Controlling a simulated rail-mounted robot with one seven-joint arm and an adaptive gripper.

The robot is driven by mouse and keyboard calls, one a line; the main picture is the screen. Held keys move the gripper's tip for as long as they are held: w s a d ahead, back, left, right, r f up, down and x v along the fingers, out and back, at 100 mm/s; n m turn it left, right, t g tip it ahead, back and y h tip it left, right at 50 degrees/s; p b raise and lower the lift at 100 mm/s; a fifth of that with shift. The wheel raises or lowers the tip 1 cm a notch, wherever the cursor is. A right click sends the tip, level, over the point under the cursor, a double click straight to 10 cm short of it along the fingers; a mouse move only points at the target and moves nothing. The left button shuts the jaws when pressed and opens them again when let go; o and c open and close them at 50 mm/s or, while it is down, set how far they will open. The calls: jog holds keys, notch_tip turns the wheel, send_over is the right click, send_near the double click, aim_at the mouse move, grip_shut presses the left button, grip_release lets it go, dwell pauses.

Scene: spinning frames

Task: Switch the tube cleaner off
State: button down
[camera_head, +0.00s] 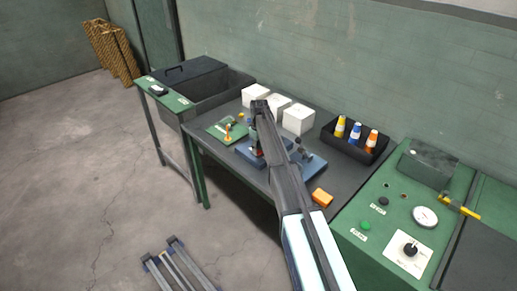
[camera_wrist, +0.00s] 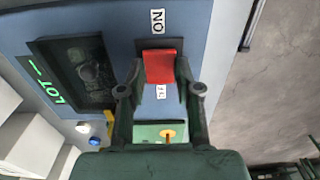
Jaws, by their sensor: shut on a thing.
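The tube cleaner's blue base (camera_head: 312,164) shows on the dark bench in the head view, partly hidden by my arm. In the wrist view its blue panel (camera_wrist: 205,20) fills the upper middle. A red switch (camera_wrist: 160,66) sits on the panel between an "ON" label (camera_wrist: 157,22) and a smaller label (camera_wrist: 161,91) whose text I cannot read fully. My gripper (camera_wrist: 160,76) has one finger on each side of the red switch and is shut on it. The switch's tilt is not clear.
A dark window with green "LOT" lettering (camera_wrist: 48,82) is beside the switch. White boxes (camera_head: 298,119) stand behind the cleaner. A black tray (camera_head: 353,152) holds coloured cones, and an orange block (camera_head: 321,198) lies in front. A green plate (camera_head: 222,131) is at left.

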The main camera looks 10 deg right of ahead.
aim_at(259, 152)
jog(key=c, duration=0.8)
grip_release()
jog(key=shift+f, duration=0.1)
notch_tip(259, 152, up, 12)
jog(key=shift+s, duration=0.15)
jog(key=shift+d, duration=0.1)
